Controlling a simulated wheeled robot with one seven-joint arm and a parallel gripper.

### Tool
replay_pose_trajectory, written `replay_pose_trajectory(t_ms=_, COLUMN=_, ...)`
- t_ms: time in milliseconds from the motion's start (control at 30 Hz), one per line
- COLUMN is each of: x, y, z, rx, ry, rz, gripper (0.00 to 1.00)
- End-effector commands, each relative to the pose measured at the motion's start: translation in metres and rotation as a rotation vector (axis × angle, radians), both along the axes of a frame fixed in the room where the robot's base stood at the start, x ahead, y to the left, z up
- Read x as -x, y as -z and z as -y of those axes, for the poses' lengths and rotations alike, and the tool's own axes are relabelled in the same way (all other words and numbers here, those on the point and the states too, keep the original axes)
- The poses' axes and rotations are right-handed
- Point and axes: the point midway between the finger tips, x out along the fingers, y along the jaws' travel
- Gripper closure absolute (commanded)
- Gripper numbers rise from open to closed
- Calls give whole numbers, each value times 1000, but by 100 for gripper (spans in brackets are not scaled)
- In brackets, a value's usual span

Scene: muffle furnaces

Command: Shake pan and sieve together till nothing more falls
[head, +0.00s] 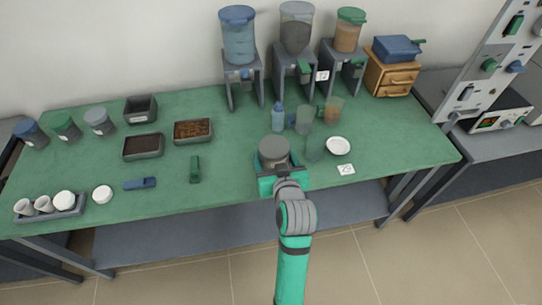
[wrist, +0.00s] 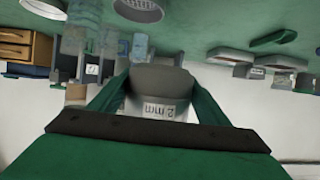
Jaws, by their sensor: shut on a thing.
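My gripper (head: 279,182) is over the front part of the green table. It is shut on a grey round stack (head: 273,149), which looks like the sieve and pan. I cannot tell whether anything is falling, or whether the stack touches the table.
Trays of dark (head: 143,159) and brown material (head: 193,142) lie left. Hopper stands (head: 294,85) line the back.

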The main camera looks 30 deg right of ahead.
Motion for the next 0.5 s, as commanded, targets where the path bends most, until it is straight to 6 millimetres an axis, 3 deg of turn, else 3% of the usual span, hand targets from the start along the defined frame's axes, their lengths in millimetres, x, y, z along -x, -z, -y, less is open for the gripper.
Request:
replay_pose_trajectory(t_ms=133, x=0, y=-1, z=0, rx=1, ry=0, rz=2, gripper=66)
replay_pose_trajectory(t_ms=167, x=0, y=-1, z=0, rx=1, ry=0, rz=2, gripper=37)
replay_pose_trajectory(t_ms=300, x=0, y=-1, z=0, rx=1, ry=0, rz=2, gripper=66)
replay_pose_trajectory(t_ms=500, x=-13, y=5, z=-3, rx=-5, ry=1, rz=3, gripper=66)
